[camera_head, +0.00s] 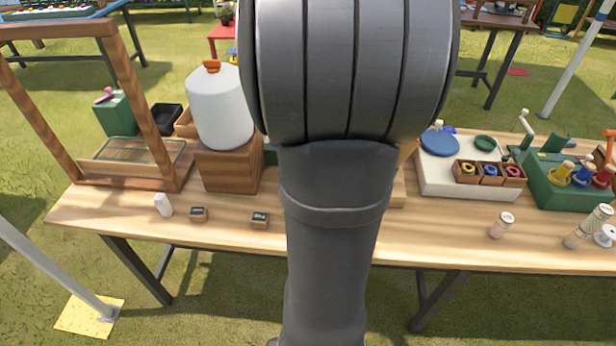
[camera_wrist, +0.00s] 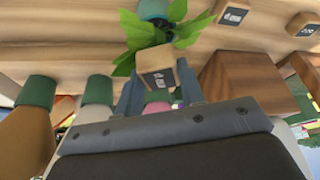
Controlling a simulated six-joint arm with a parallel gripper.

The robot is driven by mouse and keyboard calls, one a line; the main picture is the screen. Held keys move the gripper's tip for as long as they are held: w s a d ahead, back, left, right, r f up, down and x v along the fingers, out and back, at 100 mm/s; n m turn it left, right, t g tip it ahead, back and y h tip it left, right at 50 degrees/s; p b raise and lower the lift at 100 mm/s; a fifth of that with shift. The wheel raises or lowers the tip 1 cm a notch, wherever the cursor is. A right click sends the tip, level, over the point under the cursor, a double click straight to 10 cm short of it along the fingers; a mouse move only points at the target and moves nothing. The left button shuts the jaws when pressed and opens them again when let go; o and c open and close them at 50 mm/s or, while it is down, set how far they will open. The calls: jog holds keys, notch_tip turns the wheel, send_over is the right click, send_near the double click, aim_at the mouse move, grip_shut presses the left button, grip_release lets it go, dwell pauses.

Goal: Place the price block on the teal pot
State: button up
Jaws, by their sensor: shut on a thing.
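In the wrist view my gripper (camera_wrist: 160,88) is shut on a small wooden price block (camera_wrist: 158,77) with a dark label. A teal pot (camera_wrist: 154,9) shows at the top edge of the wrist view, just beyond the block, with green leaves (camera_wrist: 128,30) spreading around it. The block overlaps the leaves in the picture; I cannot tell whether they touch. A pink thing (camera_wrist: 157,96) shows between the fingers, partly hidden. In the head view my arm hides the gripper, the held block and the teal pot.
Two other price blocks lie on the wooden table (camera_head: 450,240), one left (camera_head: 199,214) and one nearer the middle (camera_head: 260,220). A wooden box (camera_head: 230,168) carries a white tank (camera_head: 220,108). Small crates (camera_head: 490,178) stand at right. Green-topped containers (camera_wrist: 38,92) show in the wrist view.

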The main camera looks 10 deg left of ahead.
jog(key=shift+a+f, duration=0.15)
jog(key=shift+f, duration=1.95)
jog(key=shift+f, duration=0.15)
jog(key=o, duration=1)
jog(key=shift+c, duration=0.2)
jog(key=v, duration=1.2)
jog(key=shift+x, duration=6)
